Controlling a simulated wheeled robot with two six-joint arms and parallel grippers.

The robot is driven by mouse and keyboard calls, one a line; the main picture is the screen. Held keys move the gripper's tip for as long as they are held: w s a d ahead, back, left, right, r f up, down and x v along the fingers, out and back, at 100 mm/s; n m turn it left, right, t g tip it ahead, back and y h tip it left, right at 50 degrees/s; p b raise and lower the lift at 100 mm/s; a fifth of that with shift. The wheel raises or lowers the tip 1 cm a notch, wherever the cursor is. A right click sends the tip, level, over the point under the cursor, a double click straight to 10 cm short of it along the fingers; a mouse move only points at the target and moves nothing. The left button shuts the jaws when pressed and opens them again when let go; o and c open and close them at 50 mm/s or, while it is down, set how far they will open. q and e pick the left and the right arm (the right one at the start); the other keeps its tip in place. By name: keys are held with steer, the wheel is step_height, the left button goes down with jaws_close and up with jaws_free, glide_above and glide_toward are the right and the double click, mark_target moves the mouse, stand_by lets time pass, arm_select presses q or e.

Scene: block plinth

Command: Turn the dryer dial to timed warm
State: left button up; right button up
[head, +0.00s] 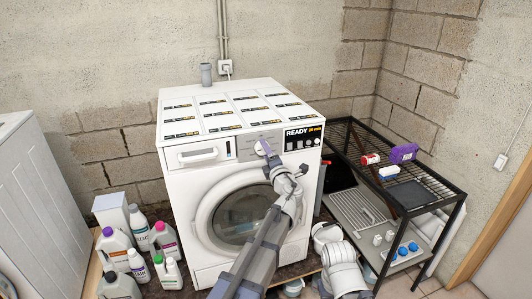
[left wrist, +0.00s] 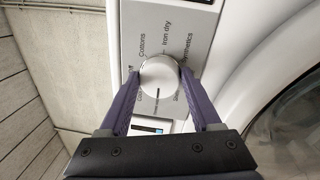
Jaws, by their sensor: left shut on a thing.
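The white dryer (head: 180,205) stands against the wall with its round door (head: 238,218) shut. Its display (head: 303,137) reads READY and a time in minutes. My left gripper (head: 262,147) is at the dial on the front panel, shut on it. In the left wrist view, the purple fingers of this gripper (left wrist: 160,82) stand on both sides of the round white dial (left wrist: 160,72). A dark pointer line on the dial points down in that view. Cottons, Iron dry and Synthetics are readable around it; other labels are partly hidden by the fingers. No timed warm label is readable. My right gripper is not visible.
A black wire rack (head: 440,185) on the right holds a purple item (head: 404,153) and a red-and-white item (head: 370,159). A white appliance (head: 35,200) stands at far left.

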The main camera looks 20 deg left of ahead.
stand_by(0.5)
arm_select(q)
steer(key=o, duration=1.4)
steer(key=shift+s, duration=0.1)
steer(key=v, duration=0.7)
steer(key=shift+s+d+b, duration=0.2)
steer(key=shift+s+b, duration=0.05)
steer(key=shift+b, duration=0.1)
